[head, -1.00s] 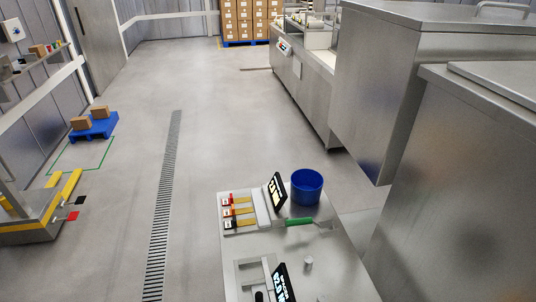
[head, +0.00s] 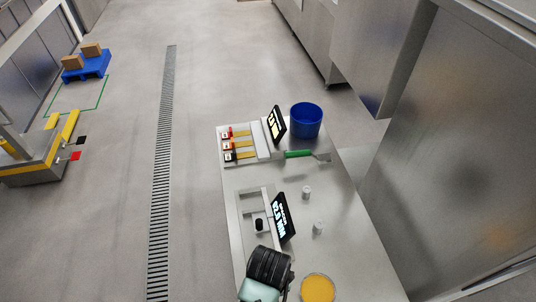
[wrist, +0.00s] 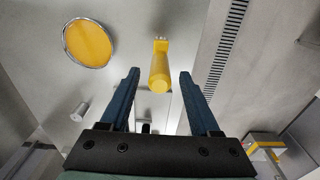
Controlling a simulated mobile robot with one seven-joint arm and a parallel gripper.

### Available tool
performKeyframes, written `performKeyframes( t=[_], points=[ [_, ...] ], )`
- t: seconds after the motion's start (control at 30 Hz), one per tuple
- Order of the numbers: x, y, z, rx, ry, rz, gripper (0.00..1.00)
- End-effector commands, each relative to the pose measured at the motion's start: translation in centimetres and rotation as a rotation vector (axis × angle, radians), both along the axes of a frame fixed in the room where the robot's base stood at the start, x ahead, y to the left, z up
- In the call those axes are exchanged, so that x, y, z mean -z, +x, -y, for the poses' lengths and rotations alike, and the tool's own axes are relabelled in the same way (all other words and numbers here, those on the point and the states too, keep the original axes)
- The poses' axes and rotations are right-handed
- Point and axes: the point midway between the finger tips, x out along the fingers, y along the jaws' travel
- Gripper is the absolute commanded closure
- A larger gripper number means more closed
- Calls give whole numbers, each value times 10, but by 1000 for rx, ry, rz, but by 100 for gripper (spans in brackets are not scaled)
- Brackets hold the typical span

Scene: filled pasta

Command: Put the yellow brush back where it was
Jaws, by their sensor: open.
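A yellow handle (wrist: 159,66), which looks like the yellow brush, shows in the wrist view with its thick rounded end toward me. My gripper (wrist: 159,76) is open, with one dark blue finger on each side of the handle in the picture. The handle appears beyond the fingertips, and I see no contact. Its bristles are not visible, and I cannot tell what it rests on. In the head view only my dark wrist shows at the bottom, and the fingers are not visible. A rack with red, yellow and black tags (head: 229,145) lies on the steel table (head: 350,235).
A round dish of yellow filling (head: 318,288) is near the table's front; it also shows in the wrist view (wrist: 89,43).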

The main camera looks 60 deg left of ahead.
Motion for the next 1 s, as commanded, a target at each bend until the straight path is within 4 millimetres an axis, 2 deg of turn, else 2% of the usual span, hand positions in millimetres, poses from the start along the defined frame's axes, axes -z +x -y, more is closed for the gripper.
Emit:
performKeyframes(
  t=[0.1, 0.23, 0.57, 0.67, 0.77, 0.87, 0.9, 0.97, 1.0],
  points=[
    [-20, 0, 0, 0, 1, 3, 37],
    [-35, 0, 1, 0, 1, 1, 37],
    [-43, -1, 2, 0, -1, 0, 37],
    [-48, 9, 0, 16, 15, 26, 37],
    [-70, 45, -6, 79, 78, 132, 37],
    [-120, 108, -11, 193, 194, 326, 37],
    [-148, 136, -10, 245, 253, 422, 37],
    [-196, 176, -5, 324, 346, 569, 37],
    [-230, 199, 1, 372, 407, 667, 37]
  ],
)
